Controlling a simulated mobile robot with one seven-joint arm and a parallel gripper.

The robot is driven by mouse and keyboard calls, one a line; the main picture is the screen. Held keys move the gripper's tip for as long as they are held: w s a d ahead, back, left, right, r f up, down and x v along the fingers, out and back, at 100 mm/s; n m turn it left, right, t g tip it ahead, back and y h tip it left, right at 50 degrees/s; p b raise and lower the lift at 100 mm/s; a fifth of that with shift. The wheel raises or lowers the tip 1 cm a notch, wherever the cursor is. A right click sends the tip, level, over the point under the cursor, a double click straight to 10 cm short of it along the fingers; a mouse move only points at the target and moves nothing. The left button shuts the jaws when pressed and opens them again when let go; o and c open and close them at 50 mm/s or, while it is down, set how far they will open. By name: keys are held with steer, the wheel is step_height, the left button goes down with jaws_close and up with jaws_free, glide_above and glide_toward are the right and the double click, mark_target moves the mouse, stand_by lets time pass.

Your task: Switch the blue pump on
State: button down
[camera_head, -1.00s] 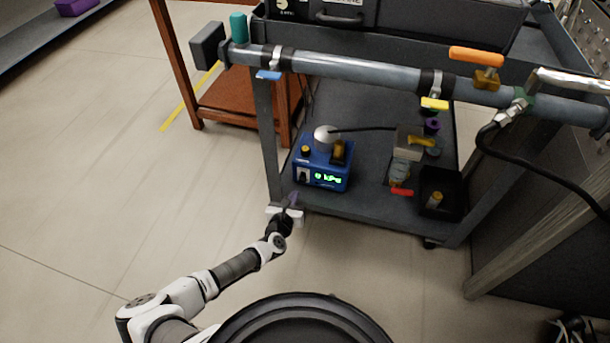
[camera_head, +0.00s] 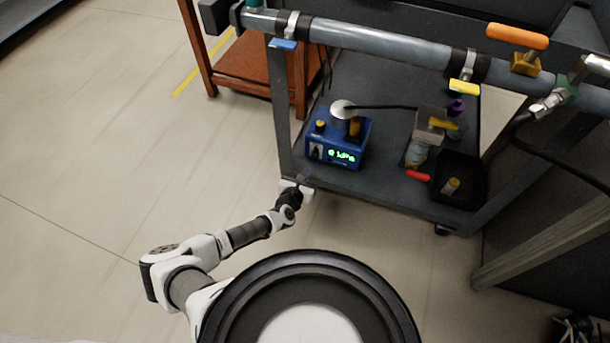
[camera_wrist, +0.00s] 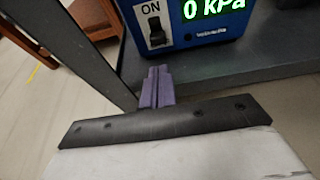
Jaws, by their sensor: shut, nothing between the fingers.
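The blue pump (camera_head: 351,148) sits on the lower shelf of the grey cart, with a lit green display. In the wrist view the pump (camera_wrist: 212,38) fills the top; its display (camera_wrist: 213,8) reads 0 kPa. Its switch (camera_wrist: 156,28) is left of the display, under the word ON; I cannot tell surely which way it is set. My gripper (camera_wrist: 157,82) has purple fingers, shut and empty, below and in front of the switch in the picture, apart from it. In the head view my gripper (camera_head: 302,181) is small and dark by the cart's front left post.
The cart's front post (camera_head: 282,130) stands just left of the pump. A grey pipe (camera_head: 380,45) with coloured valve handles crosses above. A black tray (camera_head: 470,200) and a small grey-topped device (camera_head: 425,135) stand to the right. Open floor lies left.

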mark_target(314, 155)
steer(key=b+x, duration=0.2)
steer(key=x, duration=0.5)
steer(key=shift+w+d+f, duration=0.1)
steer(key=shift+f, duration=0.05)
step_height(314, 155, up, 3)
steer(key=p, duration=0.2)
steer(key=shift+p, duration=0.4)
